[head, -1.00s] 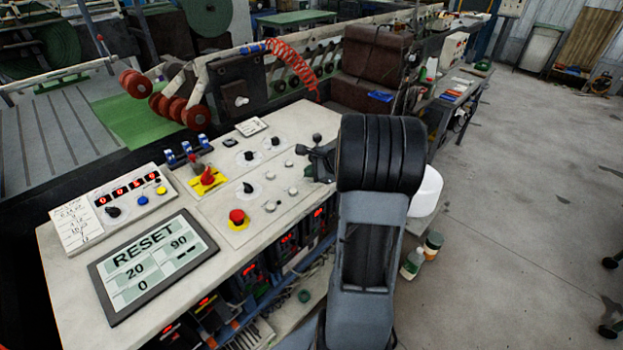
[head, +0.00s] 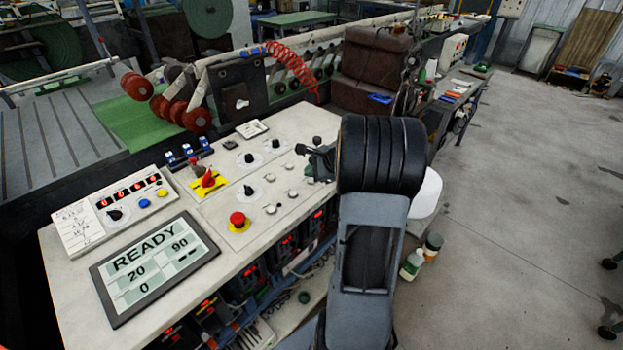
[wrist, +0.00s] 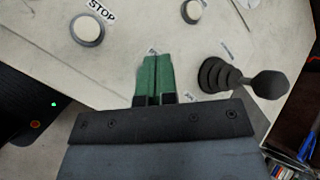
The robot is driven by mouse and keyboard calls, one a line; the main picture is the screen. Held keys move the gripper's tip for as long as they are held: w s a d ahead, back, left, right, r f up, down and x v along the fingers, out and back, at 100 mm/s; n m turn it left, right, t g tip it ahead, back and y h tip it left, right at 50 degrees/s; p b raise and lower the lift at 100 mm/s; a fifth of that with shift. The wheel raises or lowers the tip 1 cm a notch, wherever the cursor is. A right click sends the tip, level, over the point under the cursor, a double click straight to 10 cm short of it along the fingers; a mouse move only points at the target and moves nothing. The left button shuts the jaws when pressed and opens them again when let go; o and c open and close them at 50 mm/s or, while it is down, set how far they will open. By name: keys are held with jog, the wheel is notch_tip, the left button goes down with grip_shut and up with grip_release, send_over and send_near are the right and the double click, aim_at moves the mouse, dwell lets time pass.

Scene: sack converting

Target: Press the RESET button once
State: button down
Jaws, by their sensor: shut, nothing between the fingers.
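My gripper (wrist: 158,62) is shut and empty, with its green fingers side by side over the cream control panel in the wrist view. Small labels show partly beside the fingers, and what lies under the tips is hidden. No button marked RESET can be read. A white button labelled STOP (wrist: 87,29) is up and left of the fingers, and another white button (wrist: 192,11) is up and right. In the head view my gripper (head: 318,161) is low over the panel's right part. The screen (head: 155,268) reads READY, and the counter (head: 129,190) shows red zeros.
A black lever with a ribbed boot (wrist: 219,77) stands close to the right of the fingers. On the panel are a red mushroom button (head: 238,219), a red switch on yellow (head: 208,179) and several knobs. The concrete floor (head: 530,220) at right is mostly clear.

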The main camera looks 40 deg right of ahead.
aim_at(311, 181)
jog(key=shift+r, duration=0.15)
jog(key=shift+r+p, duration=1.95)
jog(key=shift+r, duration=0.5)
